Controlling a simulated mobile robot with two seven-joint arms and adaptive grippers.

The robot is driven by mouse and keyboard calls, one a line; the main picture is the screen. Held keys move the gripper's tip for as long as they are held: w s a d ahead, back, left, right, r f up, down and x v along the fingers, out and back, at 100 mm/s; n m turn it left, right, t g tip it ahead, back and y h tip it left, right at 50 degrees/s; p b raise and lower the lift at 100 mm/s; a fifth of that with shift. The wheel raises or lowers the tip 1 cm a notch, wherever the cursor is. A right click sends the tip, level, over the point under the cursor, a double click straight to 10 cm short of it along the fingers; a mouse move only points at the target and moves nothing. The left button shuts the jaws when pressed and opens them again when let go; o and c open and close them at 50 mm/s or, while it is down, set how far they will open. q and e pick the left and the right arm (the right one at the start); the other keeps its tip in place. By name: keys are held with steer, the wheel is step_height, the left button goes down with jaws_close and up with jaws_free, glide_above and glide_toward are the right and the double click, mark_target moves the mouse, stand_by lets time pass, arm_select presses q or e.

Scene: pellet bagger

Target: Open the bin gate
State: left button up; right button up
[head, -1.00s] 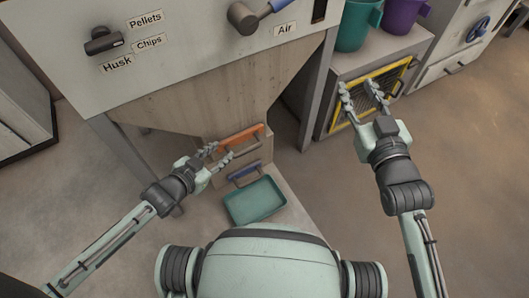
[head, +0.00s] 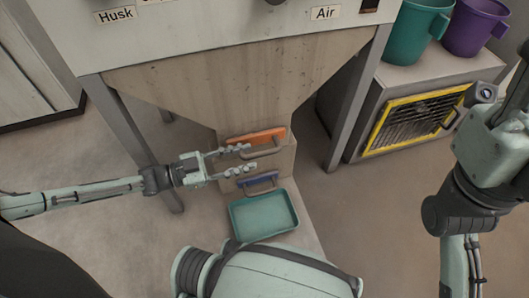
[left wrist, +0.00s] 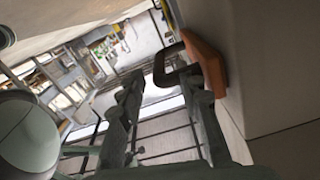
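Two gate plates with handles sit one above the other on the chute below the wooden hopper (head: 235,85). The upper orange gate (head: 257,136) has a brown-grey bar handle, and the lower gate (head: 258,179) is blue. My left gripper (head: 247,158) is open at the orange gate's handle, level with it, its fingers pointing right. In the left wrist view the orange gate (left wrist: 204,62) is at upper right, and its dark handle (left wrist: 163,68) shows between the open fingertips; contact is unclear. My right gripper is largely cut off at the right edge; its fingertips cannot be made out.
A teal tray (head: 235,222) lies below the gates. A metal leg (head: 358,100) stands right of the hopper. Further right is a cabinet with a yellow-framed grille (head: 376,139), carrying a teal bucket (head: 405,35) and a purple bucket (head: 470,28).

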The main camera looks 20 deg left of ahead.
mark_target(265, 151)
arm_select(q)
steer(key=b+x, duration=0.1)
steer(key=x, duration=0.5)
steer(key=shift+c, duration=0.5)
jaws_close()
